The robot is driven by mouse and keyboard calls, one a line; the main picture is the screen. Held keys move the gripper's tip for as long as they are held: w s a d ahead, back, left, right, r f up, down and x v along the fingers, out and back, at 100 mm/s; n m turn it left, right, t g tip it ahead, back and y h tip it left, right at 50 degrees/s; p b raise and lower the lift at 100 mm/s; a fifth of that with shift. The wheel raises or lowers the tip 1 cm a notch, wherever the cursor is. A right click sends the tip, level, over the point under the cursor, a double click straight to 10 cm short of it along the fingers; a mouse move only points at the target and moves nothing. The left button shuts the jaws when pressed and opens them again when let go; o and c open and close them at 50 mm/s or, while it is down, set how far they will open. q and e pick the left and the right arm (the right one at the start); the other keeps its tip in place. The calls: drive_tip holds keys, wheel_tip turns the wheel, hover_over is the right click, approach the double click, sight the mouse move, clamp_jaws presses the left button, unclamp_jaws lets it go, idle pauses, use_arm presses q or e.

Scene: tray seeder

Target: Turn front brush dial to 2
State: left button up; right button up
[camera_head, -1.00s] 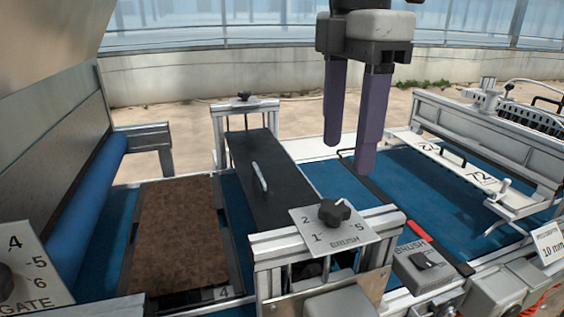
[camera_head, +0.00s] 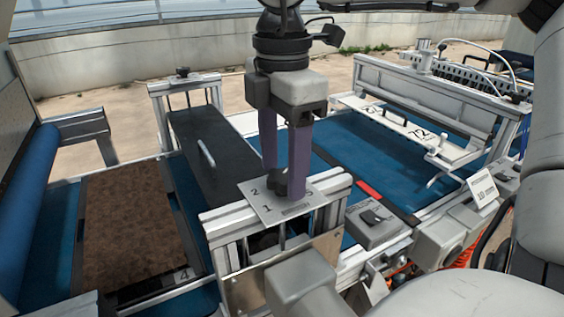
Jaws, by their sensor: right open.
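The front brush dial is a black knob (camera_head: 278,182) on a tilted light plate (camera_head: 262,207) on top of the front brush post. The near finger overlaps the knob's right side. Whether either finger touches the knob, and where the knob points, I cannot tell. My left gripper is not in view.
A black brush cover (camera_head: 212,150) with a handle runs behind the dial to a rear post with another knob (camera_head: 182,72). A brown soil tray (camera_head: 125,225) lies to the left. A grey switch box (camera_head: 373,222) stands to the right.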

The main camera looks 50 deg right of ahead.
drive_tip(key=shift+c, duration=0.3)
drive_tip(key=c, duration=1)
